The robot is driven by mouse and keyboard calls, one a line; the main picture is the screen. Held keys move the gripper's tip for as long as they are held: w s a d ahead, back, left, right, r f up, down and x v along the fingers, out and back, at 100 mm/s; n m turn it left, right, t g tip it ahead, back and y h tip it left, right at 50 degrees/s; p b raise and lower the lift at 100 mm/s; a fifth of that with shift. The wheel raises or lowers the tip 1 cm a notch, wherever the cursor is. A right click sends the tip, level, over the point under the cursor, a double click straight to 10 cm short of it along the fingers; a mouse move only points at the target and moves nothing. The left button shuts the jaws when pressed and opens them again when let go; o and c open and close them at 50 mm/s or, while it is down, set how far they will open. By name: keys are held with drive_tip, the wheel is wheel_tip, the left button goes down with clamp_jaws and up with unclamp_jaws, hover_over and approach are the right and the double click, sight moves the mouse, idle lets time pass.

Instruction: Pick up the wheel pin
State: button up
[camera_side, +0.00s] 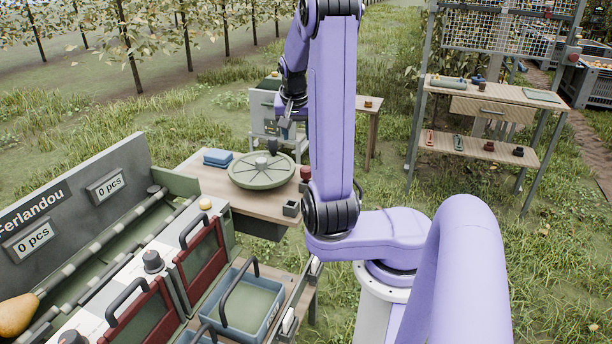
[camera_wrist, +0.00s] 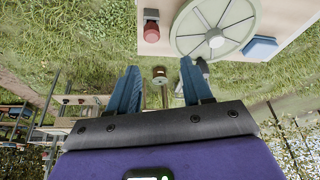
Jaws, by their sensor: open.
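A pale green spoked wheel (camera_side: 262,171) lies flat on the wooden table; it also shows at the top of the wrist view (camera_wrist: 181,40). A dark upright knob (camera_side: 272,145) stands at its far rim. I cannot tell for sure whether this knob is the wheel pin. In the wrist view a grey piece (camera_wrist: 204,67) beside the rim is partly hidden by the right finger. My gripper (camera_side: 286,116) is above and behind the wheel. In the wrist view its blue fingers (camera_wrist: 159,76) are apart, with nothing held between them.
A red knob (camera_side: 305,173), a grey square holder (camera_side: 291,208) and a blue block (camera_side: 217,157) sit around the wheel. A small brass-coloured thing (camera_side: 368,103) rests on a narrow stand behind. A shelf bench (camera_side: 492,97) stands right; the sorting machine (camera_side: 75,183) fills the lower left.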

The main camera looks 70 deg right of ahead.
sight(306, 168)
drive_tip(key=shift+m, duration=0.3)
drive_tip(key=x, duration=0.6)
drive_tip(key=s+x, duration=0.1)
drive_tip(key=x, duration=1)
drive_tip(key=shift+s+d+f, duration=0.2)
drive_tip(key=shift+d, duration=0.3)
drive_tip(key=c, duration=0.8)
